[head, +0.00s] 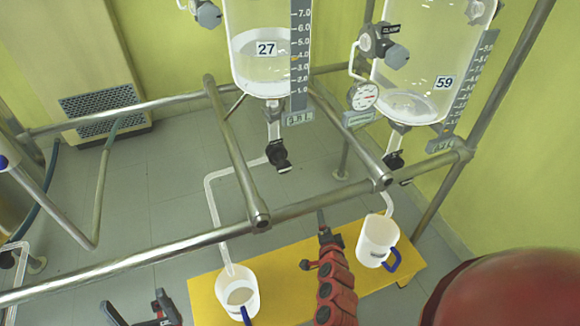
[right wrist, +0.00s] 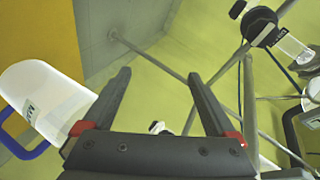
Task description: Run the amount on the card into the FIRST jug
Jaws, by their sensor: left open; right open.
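The glass vessel marked 27 (head: 262,72) holds pale liquid; a black valve (head: 278,156) sits below it. Its outlet tube (head: 212,205) runs down to the left jug (head: 240,293), which has a blue handle and pale contents. A second vessel marked 59 (head: 420,85) has little liquid and its own valve (head: 394,162). The right jug (head: 377,242) is white, blue-handled and labelled; it also shows in the right wrist view (right wrist: 50,105). My left gripper (head: 135,302) is open and empty at the lower left. My right gripper (right wrist: 158,78) is open and empty, left of the right jug.
Both jugs stand on a yellow bench (head: 290,275). Steel frame rails (head: 150,252) cross in front of the vessels and above the bench. Small plates (head: 300,117) under the scales are too small to read surely. Grey floor at the left is mostly clear.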

